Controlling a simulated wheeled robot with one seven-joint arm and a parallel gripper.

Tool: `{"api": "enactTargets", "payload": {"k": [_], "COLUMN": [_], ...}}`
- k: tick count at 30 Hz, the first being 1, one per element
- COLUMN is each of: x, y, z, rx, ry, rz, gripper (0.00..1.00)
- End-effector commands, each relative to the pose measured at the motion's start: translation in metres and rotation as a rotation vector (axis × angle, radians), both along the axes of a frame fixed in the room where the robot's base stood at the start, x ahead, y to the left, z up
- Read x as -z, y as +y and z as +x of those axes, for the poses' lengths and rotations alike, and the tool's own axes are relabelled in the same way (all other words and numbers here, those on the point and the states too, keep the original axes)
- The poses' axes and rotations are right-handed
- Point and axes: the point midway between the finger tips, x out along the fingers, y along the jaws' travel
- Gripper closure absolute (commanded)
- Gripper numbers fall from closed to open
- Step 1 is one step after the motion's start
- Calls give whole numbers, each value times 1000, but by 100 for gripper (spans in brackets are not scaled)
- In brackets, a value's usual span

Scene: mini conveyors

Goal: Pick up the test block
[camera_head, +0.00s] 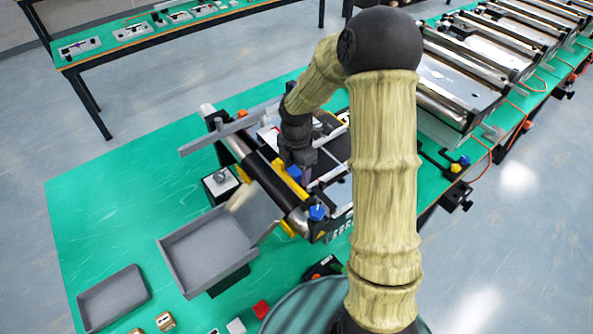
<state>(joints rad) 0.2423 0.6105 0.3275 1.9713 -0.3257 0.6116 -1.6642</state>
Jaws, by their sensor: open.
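My gripper (302,168) is at the end of my arm, low over the mini conveyor (244,150) on the green table. Its jaws are open, but they look small and dark here, and the space between them is hard to see. A small blue piece (294,173) shows right beside the fingertips; I cannot tell if it is a block or a conveyor part. No block is clearly marked as the test block. A beige block (239,197) is at the top of the grey chute tray, tilted and slightly blurred, apart from my gripper.
A grey chute tray (165,258) and a shallow grey tray (82,312) lie left. A red cube (261,309), a pale cube (236,326) and a wooden block (165,321) are near the front. More conveyors (465,85) stand right. The table's left side is clear.

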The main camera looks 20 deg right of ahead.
Motion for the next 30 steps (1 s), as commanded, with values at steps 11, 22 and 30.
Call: {"api": "enactTargets", "payload": {"k": [11, 22, 30], "x": [5, 5, 5], "y": [0, -1, -3], "z": [0, 0, 0], "rx": [0, 1, 5], "ry": [-1, -1, -1], "rz": [-1, -1, -1], "gripper": [38, 68, 91]}}
